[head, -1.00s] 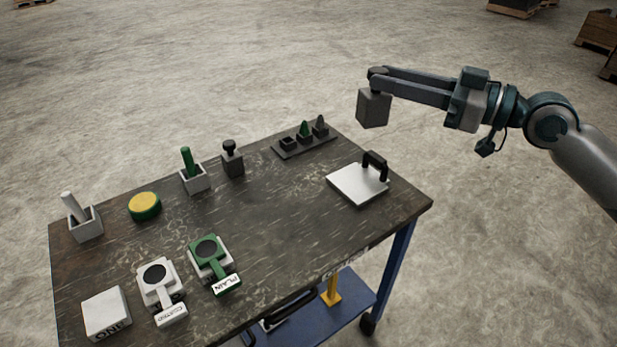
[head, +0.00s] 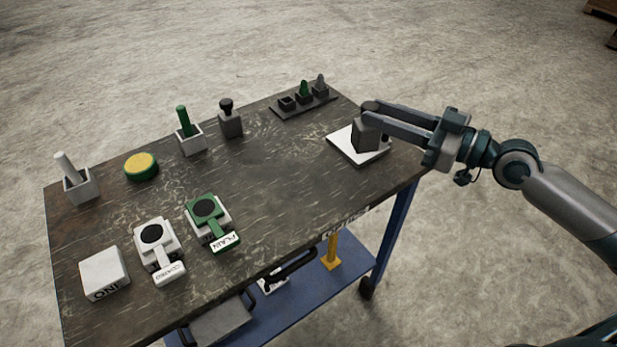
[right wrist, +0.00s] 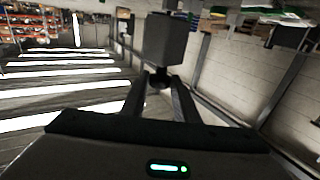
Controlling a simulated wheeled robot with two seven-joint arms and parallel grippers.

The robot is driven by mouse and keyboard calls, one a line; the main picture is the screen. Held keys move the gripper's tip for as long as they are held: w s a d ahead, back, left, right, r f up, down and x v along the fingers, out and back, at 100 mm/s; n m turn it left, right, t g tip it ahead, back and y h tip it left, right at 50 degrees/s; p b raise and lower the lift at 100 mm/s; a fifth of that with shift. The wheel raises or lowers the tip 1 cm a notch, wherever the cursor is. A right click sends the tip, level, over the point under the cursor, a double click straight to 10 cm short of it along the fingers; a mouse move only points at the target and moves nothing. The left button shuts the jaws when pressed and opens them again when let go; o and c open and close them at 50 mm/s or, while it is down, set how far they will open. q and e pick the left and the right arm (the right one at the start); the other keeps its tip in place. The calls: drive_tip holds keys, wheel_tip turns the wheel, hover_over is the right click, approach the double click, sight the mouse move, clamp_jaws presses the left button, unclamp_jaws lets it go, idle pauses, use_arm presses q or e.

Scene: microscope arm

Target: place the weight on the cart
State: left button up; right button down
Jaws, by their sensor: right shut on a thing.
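My right gripper (head: 372,108) is shut on the knob of a dark grey block, the weight (head: 367,136). In the right wrist view the weight (right wrist: 166,38) sits beyond the fingertips, its round knob between the two fingers. In the head view the weight appears over a flat white plate with a dark handle (head: 345,150), which may be the cart, at the table's right end. The weight hides part of the plate and most of its handle. I cannot tell whether the weight touches the plate. My left gripper is not in view.
A similar dark knobbed block (head: 230,124) stands at the table's back edge. A dark tray (head: 318,106) with small pieces lies behind the plate. Green and white devices (head: 206,214) are at the front left. The middle of the table (head: 270,180) is clear.

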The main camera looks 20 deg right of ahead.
sight(358, 125)
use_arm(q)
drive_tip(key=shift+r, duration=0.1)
use_arm(e)
drive_tip(key=shift+a+r, duration=0.1)
